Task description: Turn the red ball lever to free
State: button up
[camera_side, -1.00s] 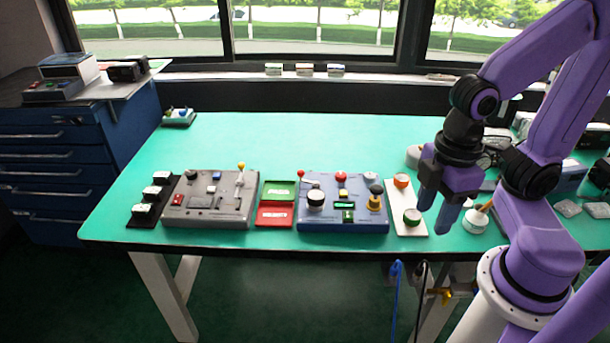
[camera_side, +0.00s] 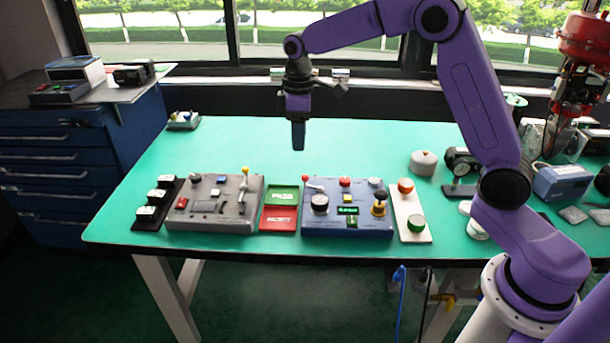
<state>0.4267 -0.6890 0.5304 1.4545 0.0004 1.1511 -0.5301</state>
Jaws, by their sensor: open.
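The red ball lever (camera_side: 306,178) stands at the back left corner of the blue control box (camera_side: 350,229). It has a small red ball on a thin pale stem, and the ball sits to the left of the stem's base. I cannot read any position marks around it. My gripper (camera_side: 298,148) hangs pointing down above and behind the lever, apart from it and from the box. It is open and empty. Its fingers overlap from this side, so the gap between them is hidden.
The blue box also carries a red button (camera_side: 345,182), a black dial (camera_side: 319,203) and a yellow-black knob (camera_side: 379,203). To its left are green (camera_side: 282,196) and red trays (camera_side: 278,219) and a grey box with a yellow ball lever (camera_side: 244,178). The table behind is clear.

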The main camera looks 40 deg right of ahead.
jog(key=m, duration=0.1)
send_over(305, 176)
notch_tip(305, 176, down, 3)
notch_tip(305, 176, down, 18)
jog(key=shift+r, duration=0.2)
jog(key=shift+c, duration=0.3)
jog(key=shift+d, duration=0.1)
grip_shut()
